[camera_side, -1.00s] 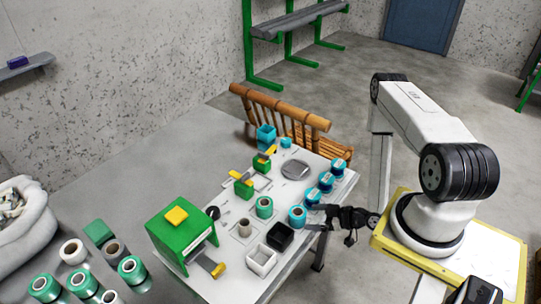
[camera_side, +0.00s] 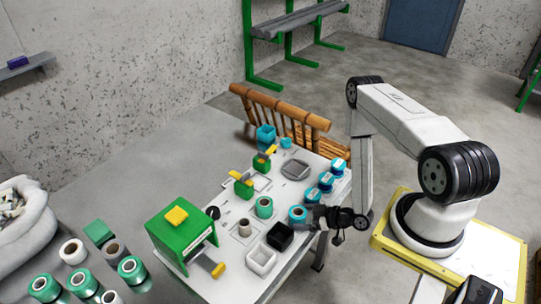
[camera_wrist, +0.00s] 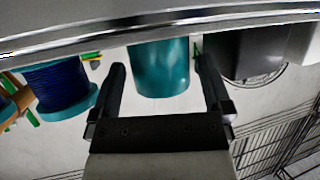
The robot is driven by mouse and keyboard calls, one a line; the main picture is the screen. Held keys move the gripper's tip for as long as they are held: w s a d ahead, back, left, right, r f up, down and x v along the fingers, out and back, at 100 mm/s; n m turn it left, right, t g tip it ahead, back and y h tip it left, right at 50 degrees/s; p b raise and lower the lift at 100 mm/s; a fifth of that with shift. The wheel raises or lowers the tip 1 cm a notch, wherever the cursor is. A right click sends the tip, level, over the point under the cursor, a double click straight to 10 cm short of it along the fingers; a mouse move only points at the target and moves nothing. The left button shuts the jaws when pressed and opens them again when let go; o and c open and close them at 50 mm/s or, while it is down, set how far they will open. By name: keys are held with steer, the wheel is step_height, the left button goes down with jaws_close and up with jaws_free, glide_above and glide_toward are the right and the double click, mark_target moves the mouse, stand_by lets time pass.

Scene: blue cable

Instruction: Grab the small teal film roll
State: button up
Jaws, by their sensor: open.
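The small teal film roll (camera_side: 298,217) stands near the front edge of the white table, with a pale ring on its top in the side view. In the wrist view the teal roll (camera_wrist: 160,70) shows as a plain cylinder between the two dark fingers. My gripper (camera_side: 311,216) is low and level at the table edge, right beside the roll. In the wrist view my gripper (camera_wrist: 161,72) is open, with a finger on either side of the roll and gaps showing. Whether the fingertips reach past the roll cannot be told.
Several blue cable spools (camera_side: 325,182) stand in a row behind the roll; one blue spool (camera_wrist: 58,86) is close to the left finger. A black bin (camera_side: 280,236) and white bin (camera_side: 261,259) sit in front. Another teal-green roll (camera_side: 264,207) stands farther left.

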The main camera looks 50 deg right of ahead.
steer(key=shift+x, duration=1.15)
steer(key=shift+c, duration=0.2)
steer(key=c, duration=1.1)
